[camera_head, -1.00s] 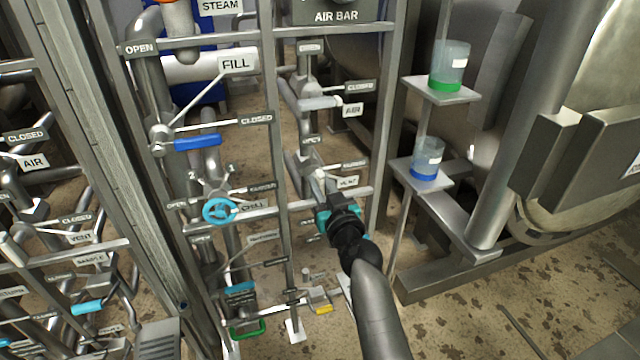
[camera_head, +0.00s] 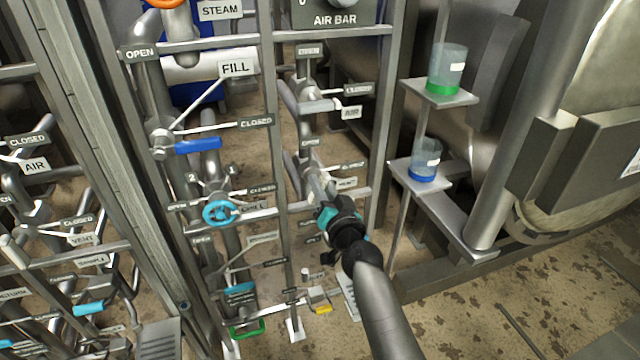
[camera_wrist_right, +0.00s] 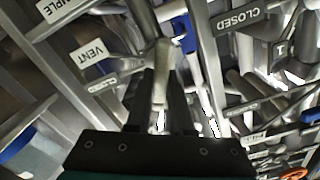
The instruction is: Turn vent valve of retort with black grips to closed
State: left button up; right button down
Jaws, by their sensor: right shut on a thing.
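The vent valve's lever (camera_wrist_right: 161,70) is a pale metal bar in the right wrist view. My right gripper (camera_wrist_right: 160,98) is shut on it, one dark finger on each side. A VENT tag (camera_wrist_right: 88,54) is left of the lever, and a CLOSED tag (camera_wrist_right: 238,18) is up and to the right. In the head view, my right gripper (camera_head: 322,204) is at the lower right of the middle pipe frame, just below the small vent tag (camera_head: 347,183). It hides most of the lever there. My left gripper is not in view. No black grips can be made out.
Uprights and crossbars (camera_head: 278,150) of the pipe frame stand close left of my right arm. A blue fill lever (camera_head: 198,145) and a light-blue handwheel (camera_head: 219,211) are further left. Shelves with a green-based cup (camera_head: 446,70) and a blue-based cup (camera_head: 425,160) stand to the right.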

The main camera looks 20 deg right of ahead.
jog(key=shift+d+m, duration=0.1)
jog(key=shift+m, duration=0.9)
jog(key=m, duration=0.3)
jog(key=shift+f+m, duration=0.1)
jog(key=shift+m, duration=0.2)
jog(key=m, duration=0.4)
jog(key=shift+d+f, duration=0.1)
jog(key=shift+f, duration=0.05)
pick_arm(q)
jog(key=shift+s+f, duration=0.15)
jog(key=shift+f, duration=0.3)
pick_arm(e)
jog(key=shift+m, duration=1.4)
jog(key=c, duration=0.8)
grip_release()
jog(key=shift+f, duration=0.1)
jog(key=shift+s, duration=0.1)
